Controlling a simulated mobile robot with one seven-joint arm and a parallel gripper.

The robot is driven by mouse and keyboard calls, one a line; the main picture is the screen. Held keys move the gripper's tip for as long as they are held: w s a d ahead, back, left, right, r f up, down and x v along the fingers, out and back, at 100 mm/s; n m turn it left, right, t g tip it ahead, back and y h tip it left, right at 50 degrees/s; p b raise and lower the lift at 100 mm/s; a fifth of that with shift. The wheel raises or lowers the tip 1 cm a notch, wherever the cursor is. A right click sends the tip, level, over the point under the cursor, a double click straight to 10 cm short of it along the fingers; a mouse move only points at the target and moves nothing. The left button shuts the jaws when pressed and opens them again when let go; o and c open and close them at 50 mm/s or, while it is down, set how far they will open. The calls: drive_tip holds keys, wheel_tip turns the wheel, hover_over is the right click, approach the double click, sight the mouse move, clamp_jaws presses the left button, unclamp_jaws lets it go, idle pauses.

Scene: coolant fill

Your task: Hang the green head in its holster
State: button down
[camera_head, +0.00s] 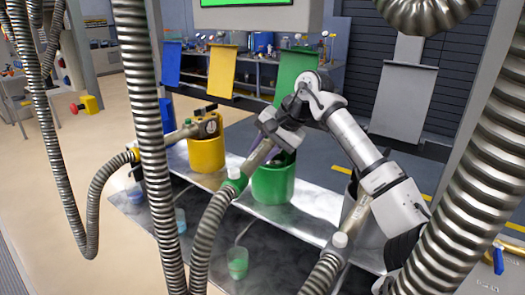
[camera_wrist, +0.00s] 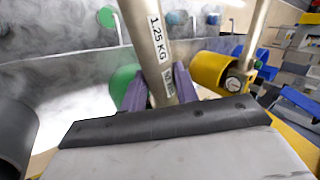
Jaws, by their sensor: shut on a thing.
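The green head (camera_head: 259,157) is a metal tube with a green collar (camera_head: 235,178) and a ribbed hose hanging from it. In the wrist view its tube (camera_wrist: 150,45) carries a "1.25 KG" label. My gripper (camera_head: 266,149) is shut on the tube, its purple fingers (camera_wrist: 158,95) on either side. The green holster (camera_head: 273,185) is a round bucket on the metal bench, just below and right of the tube in the head view. It shows partly behind a finger in the wrist view (camera_wrist: 122,80). The head's far end is hidden by my gripper; I cannot tell whether it enters the holster.
A yellow holster (camera_head: 206,154) with a gauged head (camera_head: 209,126) stands to the left, with a blue holster (camera_head: 166,116) behind. A green cup (camera_head: 238,264) and a blue cup (camera_head: 180,221) sit on the lower front. Thick hoses (camera_head: 151,120) hang in the foreground.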

drive_tip(key=shift+f+b, duration=1.25)
drive_tip(key=shift+f, duration=0.6)
idle(0.5)
drive_tip(key=c, duration=1)
unclamp_jaws()
drive_tip(key=b+v, duration=0.1)
drive_tip(key=v, duration=1.3)
drive_tip(key=shift+a+f, duration=0.1)
drive_tip(key=shift+a, duration=0.05)
